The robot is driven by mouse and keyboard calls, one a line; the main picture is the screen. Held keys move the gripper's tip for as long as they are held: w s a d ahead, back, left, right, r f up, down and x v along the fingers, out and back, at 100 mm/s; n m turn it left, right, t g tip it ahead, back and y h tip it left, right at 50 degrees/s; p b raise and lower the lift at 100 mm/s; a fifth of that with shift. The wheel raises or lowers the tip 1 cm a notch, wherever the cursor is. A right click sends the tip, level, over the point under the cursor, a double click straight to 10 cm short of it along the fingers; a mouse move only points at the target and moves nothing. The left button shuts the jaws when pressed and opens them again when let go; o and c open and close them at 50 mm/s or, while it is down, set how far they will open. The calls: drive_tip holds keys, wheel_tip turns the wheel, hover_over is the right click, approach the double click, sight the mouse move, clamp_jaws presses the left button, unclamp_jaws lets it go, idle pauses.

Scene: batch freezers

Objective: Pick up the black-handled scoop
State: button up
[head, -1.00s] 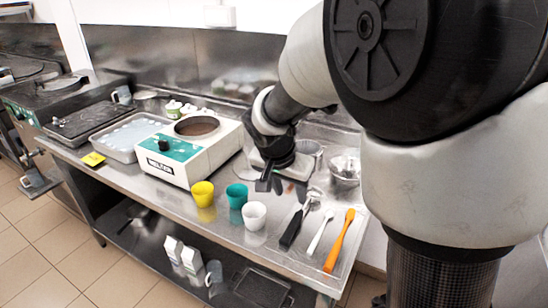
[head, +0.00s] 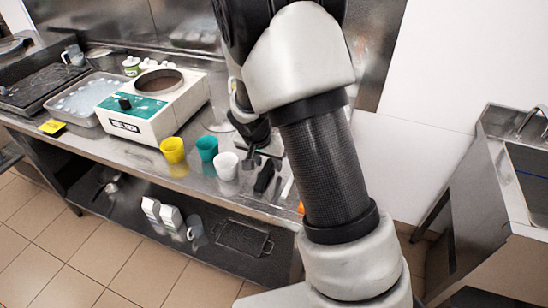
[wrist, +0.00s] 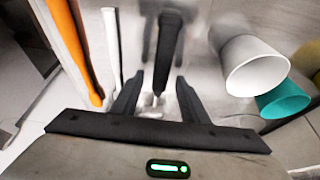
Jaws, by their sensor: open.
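The black-handled scoop lies on the steel counter; its black handle (head: 264,177) shows in the head view just right of the white cup (head: 227,166). In the wrist view the handle (wrist: 169,48) is at top centre, with its narrow end pointing down between my fingers. My gripper (head: 252,161) is open and close to the scoop in the head view. In the wrist view, my gripper (wrist: 157,88) has one finger on each side of the scoop's line, apart from it and empty. My arm hides part of the counter in the head view.
A white spoon (wrist: 112,45) and an orange spatula (wrist: 72,45) lie left of the scoop in the wrist view. White and teal (head: 207,148) cups stand on its other side, with a yellow cup (head: 173,150) beyond. The melter (head: 150,105) stands behind the cups.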

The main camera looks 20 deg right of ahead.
drive_tip(key=shift+w+d+f, duration=0.15)
drive_tip(key=shift+w+f, duration=0.05)
drive_tip(key=shift+f, duration=0.35)
clamp_jaws()
